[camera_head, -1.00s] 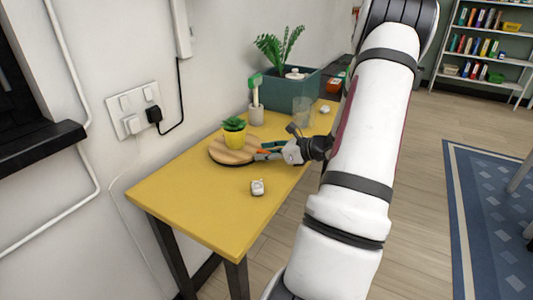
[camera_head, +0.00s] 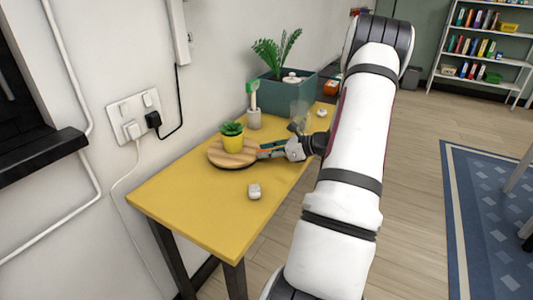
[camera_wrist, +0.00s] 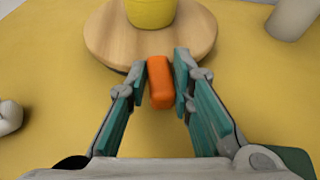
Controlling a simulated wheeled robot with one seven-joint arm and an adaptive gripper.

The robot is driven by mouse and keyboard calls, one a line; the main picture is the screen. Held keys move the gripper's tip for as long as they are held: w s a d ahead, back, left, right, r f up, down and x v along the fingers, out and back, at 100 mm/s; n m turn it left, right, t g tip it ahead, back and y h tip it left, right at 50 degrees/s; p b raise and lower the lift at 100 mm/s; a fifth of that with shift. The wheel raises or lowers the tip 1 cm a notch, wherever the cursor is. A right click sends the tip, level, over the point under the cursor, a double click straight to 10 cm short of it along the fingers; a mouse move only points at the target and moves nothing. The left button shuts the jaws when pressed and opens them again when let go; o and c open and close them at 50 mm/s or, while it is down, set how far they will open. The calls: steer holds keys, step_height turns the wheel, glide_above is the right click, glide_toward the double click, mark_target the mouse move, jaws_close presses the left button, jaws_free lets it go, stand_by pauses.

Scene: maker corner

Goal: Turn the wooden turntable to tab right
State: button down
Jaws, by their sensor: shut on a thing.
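The round wooden turntable (camera_head: 219,158) lies on the yellow table. Its top also fills the upper part of the wrist view (camera_wrist: 108,38). An orange tab (camera_wrist: 159,90) sticks out from its near edge in the wrist view; in the head view this side faces right, towards my arm. My gripper (camera_head: 263,151) is low over the table at that side. In the wrist view its two teal fingers (camera_wrist: 160,68) stand on either side of the tab, shut on it. A yellow pot (camera_head: 232,143) with a green plant stands on the turntable.
The yellow table (camera_head: 195,205) has free room at its near end. A small white object (camera_head: 254,191) lies in front of the turntable. Behind are a grey cup (camera_head: 254,120) with a green-headed item and a teal planter (camera_head: 285,91). The wall is close on the left.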

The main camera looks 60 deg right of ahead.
steer(key=shift+w+d+r, duration=0.1)
steer(key=shift+d, duration=0.1)
steer(key=c, duration=1.5)
jaws_free()
steer(key=v, duration=1.2)
